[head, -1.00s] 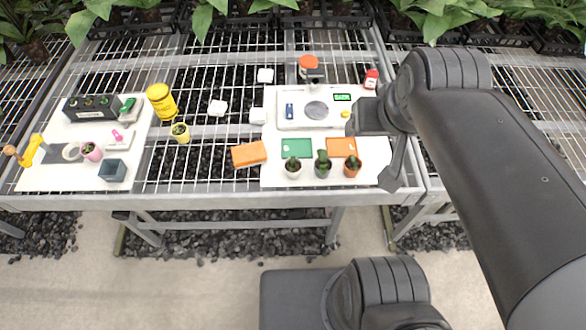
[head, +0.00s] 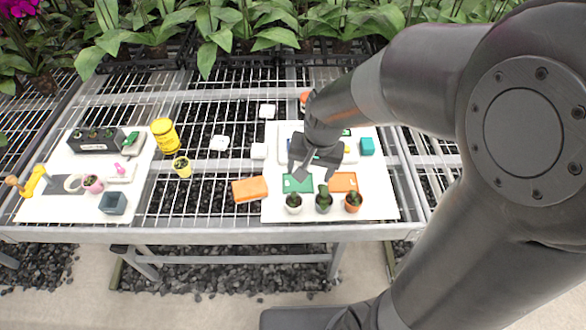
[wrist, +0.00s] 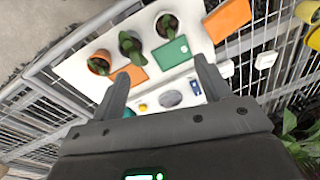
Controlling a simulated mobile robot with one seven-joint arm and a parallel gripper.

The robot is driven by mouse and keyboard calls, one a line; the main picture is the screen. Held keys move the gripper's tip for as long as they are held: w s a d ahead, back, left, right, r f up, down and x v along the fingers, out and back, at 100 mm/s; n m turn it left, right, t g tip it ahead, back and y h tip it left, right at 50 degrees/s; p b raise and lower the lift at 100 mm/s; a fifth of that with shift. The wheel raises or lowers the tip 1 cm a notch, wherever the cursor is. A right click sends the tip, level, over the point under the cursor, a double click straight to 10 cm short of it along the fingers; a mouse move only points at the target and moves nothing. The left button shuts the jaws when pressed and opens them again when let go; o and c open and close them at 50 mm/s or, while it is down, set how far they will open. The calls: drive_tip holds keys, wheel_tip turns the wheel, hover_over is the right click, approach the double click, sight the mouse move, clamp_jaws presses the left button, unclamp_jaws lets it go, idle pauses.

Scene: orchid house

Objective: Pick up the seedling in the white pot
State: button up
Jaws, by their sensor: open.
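The seedling in the white pot (head: 293,203) stands upright at the front left of the right-hand white board, leftmost of three potted seedlings. It also shows at the top of the wrist view (wrist: 167,27). A seedling in a grey pot (head: 323,203) and one in a terracotta pot (head: 353,203) stand to its right. My gripper (head: 313,168) is open and empty, above the board and behind the pots. In the wrist view its two fingers (wrist: 160,76) are wide apart with no pot between them.
A green card (head: 297,184) and an orange card (head: 342,182) lie behind the pots. An orange block (head: 249,190) lies left of them.

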approach(294, 202)
drive_tip(key=shift+m+g, duration=0.3)
drive_tip(key=shift+g, duration=0.1)
drive_tip(key=shift+w+a+f, duration=0.15)
drive_tip(key=shift+f, duration=1.35)
drive_tip(key=shift+w+a+f, duration=0.15)
drive_tip(key=shift+f, duration=1.3)
drive_tip(key=shift+w+a+f, duration=0.15)
drive_tip(key=shift+f, duration=1.35)
drive_tip(key=c, duration=1)
drive_tip(key=shift+c, duration=0.2)
drive_tip(key=shift+r, duration=0.15)
